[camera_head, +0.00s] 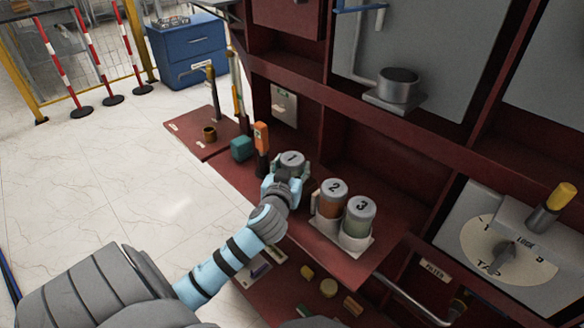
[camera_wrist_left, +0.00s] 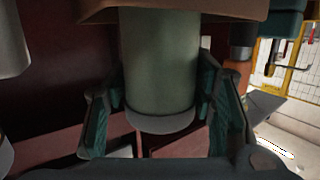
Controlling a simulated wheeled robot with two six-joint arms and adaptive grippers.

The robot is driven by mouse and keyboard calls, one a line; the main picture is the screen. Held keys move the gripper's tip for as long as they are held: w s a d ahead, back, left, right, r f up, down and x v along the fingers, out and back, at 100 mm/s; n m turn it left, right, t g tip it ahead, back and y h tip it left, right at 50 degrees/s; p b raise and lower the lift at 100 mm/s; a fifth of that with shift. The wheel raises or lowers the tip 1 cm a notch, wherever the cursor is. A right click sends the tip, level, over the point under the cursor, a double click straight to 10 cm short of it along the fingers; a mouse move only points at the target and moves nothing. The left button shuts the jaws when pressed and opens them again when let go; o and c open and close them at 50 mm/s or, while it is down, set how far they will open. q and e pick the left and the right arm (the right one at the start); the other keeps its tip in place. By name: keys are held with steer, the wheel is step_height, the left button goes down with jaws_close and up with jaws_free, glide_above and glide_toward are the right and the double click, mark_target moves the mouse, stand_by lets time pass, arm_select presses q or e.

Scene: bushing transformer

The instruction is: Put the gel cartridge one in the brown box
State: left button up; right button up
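Gel cartridge one (camera_head: 291,160), a grey-green cylinder with a grey cap marked 1, is at the left part of the dark red shelf. My left gripper (camera_head: 285,178) is around it. In the left wrist view the cylinder (camera_wrist_left: 160,70) stands upright between the two fingers (camera_wrist_left: 162,95), which look shut on its sides. Its grey lower rim shows, and a brown edge covers its upper end. I cannot tell for sure whether it touches the shelf. I cannot make out a brown box for certain. My right gripper is not in view.
Cartridges 2 (camera_head: 332,197) and 3 (camera_head: 357,216) stand in a white holder (camera_head: 340,240) to the right. A teal block (camera_head: 241,148) and an orange-topped tool (camera_head: 261,135) are close on the left.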

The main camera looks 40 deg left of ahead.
arm_select(q)
steer(key=o, duration=0.4)
steer(key=shift+c, duration=0.2)
steer(key=shift+r, duration=0.1)
steer(key=p+v, duration=0.2)
steer(key=v, duration=1)
